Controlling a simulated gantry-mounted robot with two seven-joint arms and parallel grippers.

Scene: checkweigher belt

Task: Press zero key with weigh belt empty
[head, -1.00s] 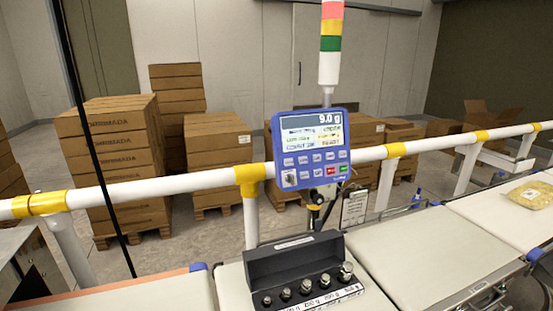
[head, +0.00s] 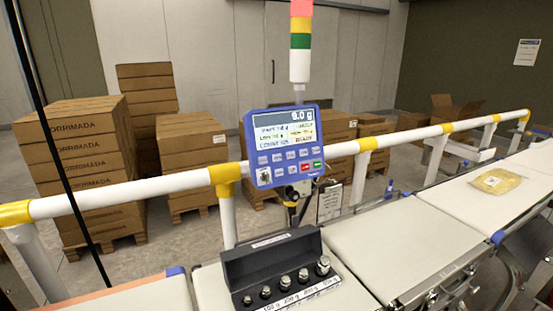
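The blue checkweigher terminal (head: 286,145) is mounted at the white rail in the middle of the head view. Its screen (head: 284,130) shows a reading that looks like 9.0 g, slightly blurred. Below it is a keypad (head: 291,158) of small blue keys with one red and one green key; the labels are too small to read, so I cannot pick out the zero key. A pale belt section (head: 400,245) right of centre is bare. A black case of metal weights (head: 270,257) stands on the section to its left. Neither gripper is in view.
A yellowish bag (head: 496,181) lies on the far right belt. The white rail (head: 120,190) with yellow joints runs behind the belts. A red-yellow-green light tower (head: 300,45) rises behind the terminal. Stacked cartons (head: 80,150) stand on pallets beyond the rail.

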